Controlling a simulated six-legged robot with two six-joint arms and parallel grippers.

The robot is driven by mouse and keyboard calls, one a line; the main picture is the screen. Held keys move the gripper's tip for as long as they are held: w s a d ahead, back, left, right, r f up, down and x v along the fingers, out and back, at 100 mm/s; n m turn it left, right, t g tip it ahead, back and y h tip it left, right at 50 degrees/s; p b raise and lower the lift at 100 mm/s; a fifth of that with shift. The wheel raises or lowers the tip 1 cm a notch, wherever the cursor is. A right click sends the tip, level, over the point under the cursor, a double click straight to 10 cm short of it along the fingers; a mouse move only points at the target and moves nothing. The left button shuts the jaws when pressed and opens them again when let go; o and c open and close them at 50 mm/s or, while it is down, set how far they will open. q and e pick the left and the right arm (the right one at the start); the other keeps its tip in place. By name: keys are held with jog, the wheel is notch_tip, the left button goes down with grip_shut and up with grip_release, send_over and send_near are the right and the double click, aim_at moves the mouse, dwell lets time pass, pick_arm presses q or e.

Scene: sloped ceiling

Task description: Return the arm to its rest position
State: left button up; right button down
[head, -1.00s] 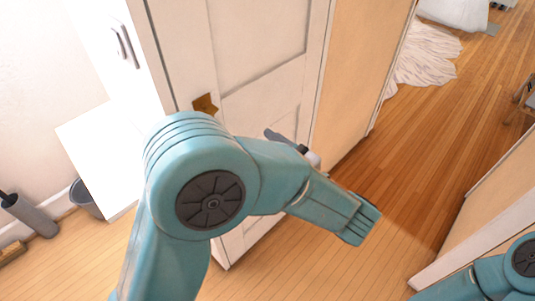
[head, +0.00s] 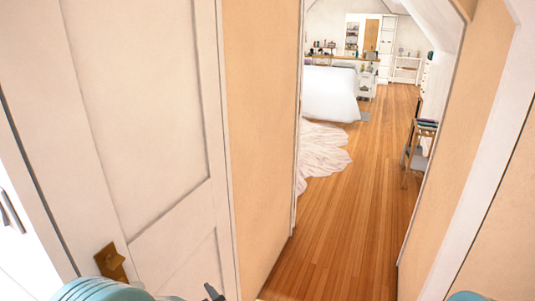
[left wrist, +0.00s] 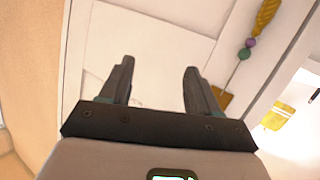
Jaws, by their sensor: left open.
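My left arm (head: 105,290) shows only as a teal curve at the bottom left of the head view. A small dark tip beside it, at the bottom edge, may be part of my left gripper. In the left wrist view my left gripper (left wrist: 157,85) has its two dark fingers apart, with nothing between them. Behind the fingers is a white panelled surface. A sliver of my right arm (head: 465,296) shows at the bottom right of the head view; the right gripper is out of frame.
A white panelled door (head: 140,110) with a brass plate (head: 110,262) stands close on the left. An open doorway leads over wooden floor (head: 355,210) to a bed (head: 331,95) and a pale rug (head: 322,150). A yellow tassel (left wrist: 266,14) with beads hangs in the wrist view.

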pick_arm(q)
jog(key=s+d+f+m+g+h, duration=0.1)
jog(key=s+f+m+h, duration=0.1)
jog(key=f+h, duration=0.35)
jog(key=s+f+m+g+h, duration=0.2)
jog(key=f, duration=0.7)
jog(key=s+d+f+m+g+h, duration=0.1)
jog(key=s+f+g, duration=0.3)
jog(key=s, duration=0.6)
jog(key=s+d+f+m+g+h, duration=0.2)
jog(key=s+d+f+g+h, duration=0.1)
jog(key=s, duration=0.7)
notch_tip(320, 180, down, 2)
jog(key=shift+f+g+h, duration=0.2)
jog(key=shift+g+h, duration=0.5)
jog(key=shift+h, duration=0.05)
